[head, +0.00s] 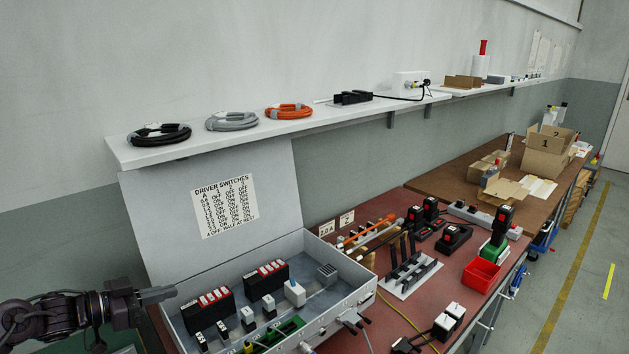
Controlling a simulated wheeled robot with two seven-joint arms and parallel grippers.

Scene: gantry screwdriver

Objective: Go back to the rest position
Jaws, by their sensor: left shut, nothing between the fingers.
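My left gripper (158,295) comes in from the lower left. Its fingers are closed together with nothing between them. It is at the left edge of the open grey control box (340,311), close to its left wall; I cannot tell whether it touches. My right gripper is not in view. The box holds two black driver units with red and white switches, one on the left (208,308) and one on the right (267,280). The raised lid (160,215) carries a sheet headed DRIVER SWITCHES (224,206).
A wall shelf (215,140) above holds black, grey and orange cable coils. On the red bench (395,205), right of the box, are a tool rack (411,275), black and red tools and a red bin (481,275). Cardboard boxes (546,153) stand farther back. The floor (580,290) at right is clear.

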